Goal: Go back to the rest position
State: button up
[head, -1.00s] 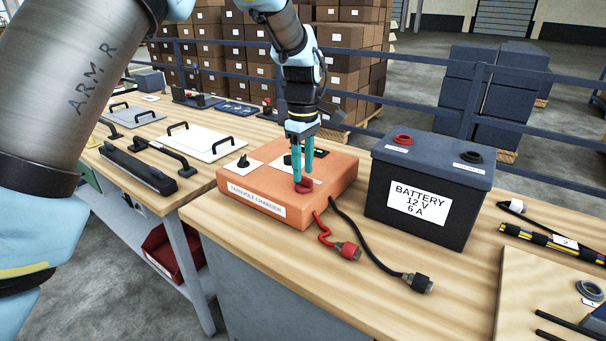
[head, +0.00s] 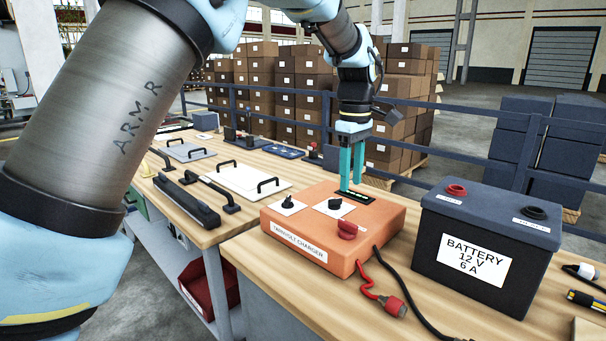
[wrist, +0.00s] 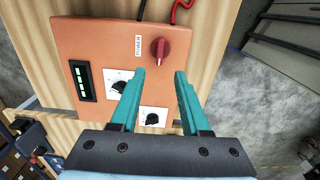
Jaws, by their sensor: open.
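My gripper (head: 351,188) has teal fingers, open and empty, above the orange charger (head: 305,258) in the head view. In the wrist view the gap between the fingers (wrist: 160,75) is clear, over the charger's top (wrist: 95,30). The charger's red knob (head: 347,230) stands free of the fingers; it also shows in the wrist view (wrist: 160,49). Two black knobs on white plates, one at the left (head: 287,203) and one nearer the middle (head: 335,204), are on the top. A dark display with lit bars (wrist: 82,80) lies beside them.
A dark battery (head: 485,240) stands right of the charger. Red and black leads (head: 375,285) run from the charger over the bench. A panel with black handles (head: 250,180) and a dark bar (head: 186,200) lie on the left bench. A blue rail (head: 455,150) runs behind.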

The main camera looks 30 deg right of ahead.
jog(key=w+a+f, duration=0.1)
jog(key=w+a, duration=0.3)
jog(key=a, duration=0.4)
jog(key=w+a+f+m, duration=0.15)
jog(key=w+a, duration=0.25)
jog(key=a, duration=0.4)
jog(key=w+a+f, duration=0.2)
jog(key=w+a, duration=0.2)
jog(key=a, duration=0.4)
jog(key=s+a+f+m, duration=0.1)
jog(key=s+a, duration=0.1)
jog(key=a, duration=0.6)
jog(key=s+a+f+m+t, duration=0.1)
jog(key=s+a+f, duration=0.1)
jog(key=a, duration=0.7)
jog(key=s+a+f+m, duration=0.1)
jog(key=s+a, duration=0.3)
jog(key=a, duration=0.4)
jog(key=shift+a+f+t, duration=0.15)
jog(key=shift+f+t, duration=0.15)
jog(key=shift+f, duration=0.4)
jog(key=shift+w, duration=0.15)
